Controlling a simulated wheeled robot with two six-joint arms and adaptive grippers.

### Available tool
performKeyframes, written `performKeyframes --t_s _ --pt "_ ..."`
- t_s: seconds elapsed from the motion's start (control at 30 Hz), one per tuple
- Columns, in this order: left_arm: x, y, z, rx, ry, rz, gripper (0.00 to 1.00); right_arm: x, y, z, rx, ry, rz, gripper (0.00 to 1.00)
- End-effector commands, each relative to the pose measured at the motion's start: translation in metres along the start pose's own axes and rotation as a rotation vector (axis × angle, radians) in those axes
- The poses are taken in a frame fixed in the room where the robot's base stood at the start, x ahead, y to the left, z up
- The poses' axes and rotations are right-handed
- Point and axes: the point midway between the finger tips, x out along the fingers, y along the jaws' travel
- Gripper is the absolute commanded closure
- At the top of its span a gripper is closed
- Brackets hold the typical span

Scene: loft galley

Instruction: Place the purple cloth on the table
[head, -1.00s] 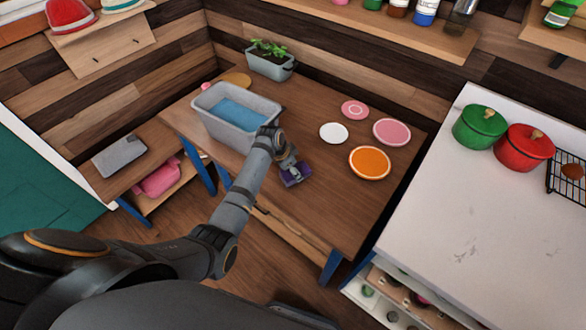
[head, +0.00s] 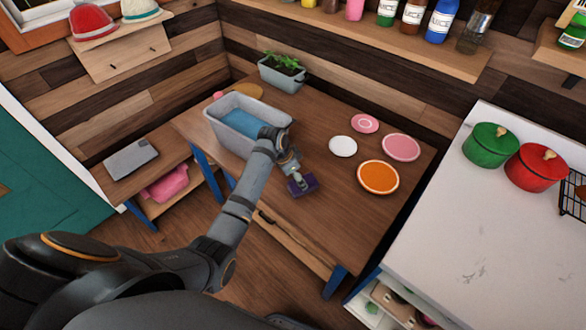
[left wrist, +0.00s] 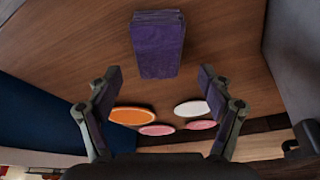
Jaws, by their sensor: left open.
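The purple cloth (head: 304,188) is a small folded block lying on the wooden table (head: 325,212) near its front edge. In the left wrist view the cloth (left wrist: 158,45) lies just beyond the fingertips, on the wood surface. My left gripper (head: 297,179) is right above the cloth in the head view and partly covers it. In the left wrist view the gripper (left wrist: 160,77) is open, with its two fingers spread apart and nothing between them. My right gripper is not in view.
A grey tub (head: 222,128) with blue inside stands left of the gripper, close to my arm. An orange plate (head: 378,177), a pink plate (head: 401,147), a small pink plate (head: 365,123) and a white plate (head: 343,146) lie to the right. A planter (head: 284,79) stands behind.

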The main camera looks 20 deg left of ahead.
Motion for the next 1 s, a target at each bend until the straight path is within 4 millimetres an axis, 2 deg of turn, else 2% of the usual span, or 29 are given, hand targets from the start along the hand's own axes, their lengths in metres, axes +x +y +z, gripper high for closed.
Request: performKeyframes --t_s 0.03,0.2,0.33,0.47,0.9,1.0 --pt "-0.013 0.0 0.0 0.001 0.001 -0.003 0.2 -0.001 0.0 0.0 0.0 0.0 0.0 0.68" --pt "-0.048 0.0 0.0 0.0 0.0 -0.001 0.2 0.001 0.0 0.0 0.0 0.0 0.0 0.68" --pt "-0.063 0.0 0.0 0.0 0.0 0.0 0.2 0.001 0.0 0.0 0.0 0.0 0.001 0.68" --pt "-0.069 0.001 0.0 0.0 -0.001 0.002 0.2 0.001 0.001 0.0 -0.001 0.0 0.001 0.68" --pt "-0.068 0.001 0.001 -0.001 -0.001 0.002 0.2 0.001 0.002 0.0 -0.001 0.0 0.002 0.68" --pt "-0.064 0.008 0.014 -0.032 -0.014 -0.01 0.2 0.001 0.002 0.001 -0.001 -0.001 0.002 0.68"
